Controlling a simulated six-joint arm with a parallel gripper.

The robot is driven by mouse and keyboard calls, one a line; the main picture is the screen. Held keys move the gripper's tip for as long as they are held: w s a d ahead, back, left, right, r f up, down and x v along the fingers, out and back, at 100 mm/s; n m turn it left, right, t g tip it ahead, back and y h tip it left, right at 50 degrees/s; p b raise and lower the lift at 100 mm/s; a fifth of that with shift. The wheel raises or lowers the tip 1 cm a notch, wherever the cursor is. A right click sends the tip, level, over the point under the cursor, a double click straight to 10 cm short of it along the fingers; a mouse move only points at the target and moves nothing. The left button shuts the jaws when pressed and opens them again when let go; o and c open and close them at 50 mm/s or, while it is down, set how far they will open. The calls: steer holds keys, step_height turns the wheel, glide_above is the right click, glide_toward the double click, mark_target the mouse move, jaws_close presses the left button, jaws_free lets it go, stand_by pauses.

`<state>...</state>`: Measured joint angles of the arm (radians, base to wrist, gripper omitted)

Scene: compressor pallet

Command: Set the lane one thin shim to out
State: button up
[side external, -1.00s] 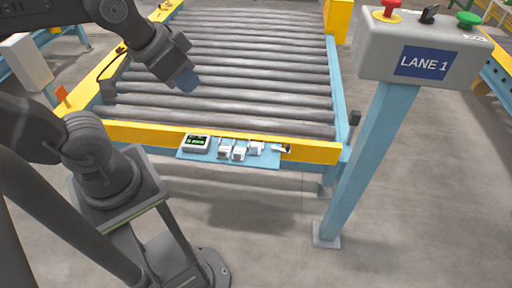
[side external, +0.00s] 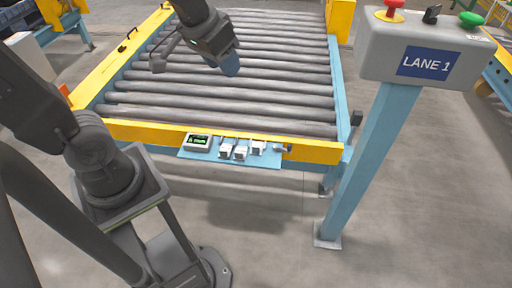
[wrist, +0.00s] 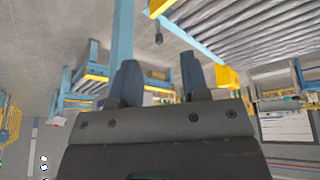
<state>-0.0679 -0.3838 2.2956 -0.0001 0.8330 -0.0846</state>
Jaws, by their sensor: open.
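My gripper (side external: 232,66) is above the conveyor rollers in the side view, well behind and above the front rail. In the wrist view its two blue-grey fingers (wrist: 160,84) stand apart with nothing between them. A blue shelf (side external: 222,159) on the front yellow rail carries a small device with a green display (side external: 197,142) and several small white blocks (side external: 240,152). A small grey piece (side external: 280,148) sits at the shelf's right end. I cannot tell which of these, if any, is the thin shim. A grey box labelled LANE 1 (side external: 428,62) stands to the right.
The LANE 1 box has a red button (side external: 394,8), a black switch (side external: 432,13) and a green button (side external: 470,19). Its blue post (side external: 365,165) rises right of the conveyor (side external: 235,95). The rollers are bare. Open floor lies in front.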

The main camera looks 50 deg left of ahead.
steer(key=o, duration=0.3)
steer(key=w+a+f+n+g, duration=0.1)
steer(key=w+a+f, duration=0.2)
steer(key=w, duration=0.6)
step_height(320, 180, down, 2)
steer(key=shift+a+n, duration=0.25)
steer(key=shift+n, duration=0.15)
steer(key=n+g, duration=0.4)
steer(key=n, duration=0.1)
glide_above(256, 147)
step_height(256, 147, down, 33)
steer(key=f, duration=1.4)
steer(key=shift+w+a+f, duration=0.1)
steer(key=shift+a+f, duration=0.1)
steer(key=shift+f, duration=0.05)
steer(key=shift+c, duration=0.2)
jaws_close()
